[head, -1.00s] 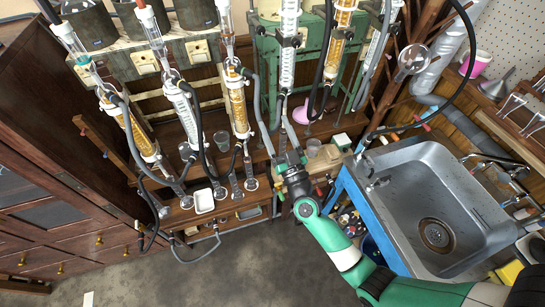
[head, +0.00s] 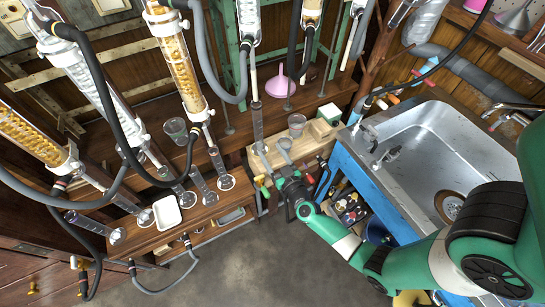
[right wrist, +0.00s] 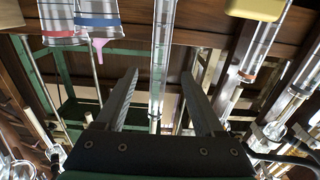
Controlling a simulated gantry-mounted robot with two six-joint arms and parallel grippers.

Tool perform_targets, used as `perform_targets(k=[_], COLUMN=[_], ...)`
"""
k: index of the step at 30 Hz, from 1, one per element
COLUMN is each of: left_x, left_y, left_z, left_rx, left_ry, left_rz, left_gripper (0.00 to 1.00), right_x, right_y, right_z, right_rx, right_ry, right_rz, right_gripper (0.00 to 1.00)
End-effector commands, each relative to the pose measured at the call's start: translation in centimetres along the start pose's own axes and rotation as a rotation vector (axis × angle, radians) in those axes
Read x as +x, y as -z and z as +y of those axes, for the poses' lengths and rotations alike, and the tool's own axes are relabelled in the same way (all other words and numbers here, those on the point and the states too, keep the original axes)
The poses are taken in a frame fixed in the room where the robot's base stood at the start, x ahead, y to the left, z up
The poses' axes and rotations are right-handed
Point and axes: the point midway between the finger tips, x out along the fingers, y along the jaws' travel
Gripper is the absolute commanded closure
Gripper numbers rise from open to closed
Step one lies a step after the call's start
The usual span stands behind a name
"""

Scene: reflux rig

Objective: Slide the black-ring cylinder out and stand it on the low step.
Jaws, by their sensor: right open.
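My right gripper (head: 272,158) is open, near the front edge of the wooden shelf. In the right wrist view its two fingers (right wrist: 160,88) point up on either side of a clear graduated cylinder (right wrist: 160,50). Nothing visibly touches the fingers. A clear cylinder (head: 257,124) also shows just beyond the gripper in the head view. My left gripper is not in view.
A white tray (head: 167,213) sits on the step. Hoses and amber-filled columns (head: 178,65) hang overhead. The steel sink (head: 430,150) is at right.

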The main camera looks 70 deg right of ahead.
Motion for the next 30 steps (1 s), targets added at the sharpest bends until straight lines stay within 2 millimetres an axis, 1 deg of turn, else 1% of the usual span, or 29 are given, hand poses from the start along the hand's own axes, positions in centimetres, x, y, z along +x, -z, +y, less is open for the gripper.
perform_targets(k=[5, 9, 12, 16, 21, 29, 30], left_x=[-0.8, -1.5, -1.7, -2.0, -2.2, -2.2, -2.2], left_y=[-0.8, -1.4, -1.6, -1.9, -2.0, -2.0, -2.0], left_z=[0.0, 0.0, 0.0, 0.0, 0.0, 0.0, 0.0], left_rx=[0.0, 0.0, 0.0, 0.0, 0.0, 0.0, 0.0], left_ry=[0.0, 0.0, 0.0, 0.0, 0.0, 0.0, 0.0], left_rz=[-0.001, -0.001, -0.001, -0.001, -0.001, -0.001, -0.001], left_gripper=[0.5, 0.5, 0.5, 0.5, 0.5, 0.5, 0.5], right_x=[2.7, 5.4, 7.2, 9.0, 10.1, 10.3, 10.3], right_y=[-0.1, -0.2, 0.0, -0.1, 0.0, 0.1, 0.1], right_z=[0.0, 0.0, 0.0, 0.0, 0.0, 0.0, 0.0], right_rx=[0.0, 0.002, 0.0, 0.0, 0.0, 0.0, 0.0], right_ry=[-0.001, -0.001, -0.001, 0.0, 0.001, 0.001, 0.001], right_rz=[0.004, 0.004, 0.004, 0.003, 0.001, 0.001, 0.001], right_gripper=[0.3, 0.3, 0.3, 0.3, 0.3, 0.3, 0.34])
